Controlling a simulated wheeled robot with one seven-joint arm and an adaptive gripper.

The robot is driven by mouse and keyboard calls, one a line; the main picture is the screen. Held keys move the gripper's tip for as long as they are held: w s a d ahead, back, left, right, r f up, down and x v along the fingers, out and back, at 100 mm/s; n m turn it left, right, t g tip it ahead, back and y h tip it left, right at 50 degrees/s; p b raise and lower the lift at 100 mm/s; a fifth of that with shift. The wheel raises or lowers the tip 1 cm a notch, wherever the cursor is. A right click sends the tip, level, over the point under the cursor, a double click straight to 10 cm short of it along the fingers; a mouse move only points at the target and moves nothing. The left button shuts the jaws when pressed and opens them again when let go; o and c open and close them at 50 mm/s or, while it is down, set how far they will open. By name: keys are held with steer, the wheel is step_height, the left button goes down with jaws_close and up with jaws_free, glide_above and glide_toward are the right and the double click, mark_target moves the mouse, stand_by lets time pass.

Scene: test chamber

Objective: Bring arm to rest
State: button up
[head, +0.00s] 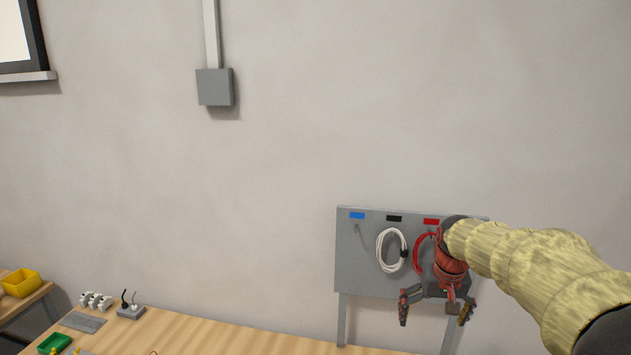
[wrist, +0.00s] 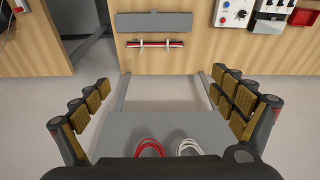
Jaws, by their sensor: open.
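My gripper (head: 434,312) is open and empty, its fingers hanging downward in front of the grey panel at the right of the head view. My arm, in a pale yellow sleeve, reaches in from the right edge. In the wrist view the two padded fingers of my gripper (wrist: 160,100) stand wide apart with nothing between them. The grey panel (head: 362,275) holds a white cable coil (head: 380,250) and a red cable coil (head: 420,250), partly hidden by my gripper. Both coils also show low in the wrist view.
A wooden table (head: 200,335) runs along the bottom left, with a green tray (head: 54,343), a grey socket block (head: 131,312) and white plug pieces (head: 95,300). A yellow bin (head: 20,284) stands at far left.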

steer(key=s+a+f+t+b, duration=0.1)
steer(key=s+a+f+b, duration=0.2)
steer(key=s+f+b, duration=0.4)
steer(key=s+a+f+n+t+b, duration=0.1)
steer(key=s+a+f+b, duration=0.2)
steer(key=s+f+b, duration=0.5)
steer(key=s+a+f+t+b, duration=0.1)
steer(key=s+a+f+b, duration=0.2)
steer(key=s+f+b, duration=0.4)
steer(key=s+b, duration=0.3)
steer(key=s, duration=0.5)
steer(key=shift+f+n, duration=0.3)
steer(key=shift+n, duration=0.1)
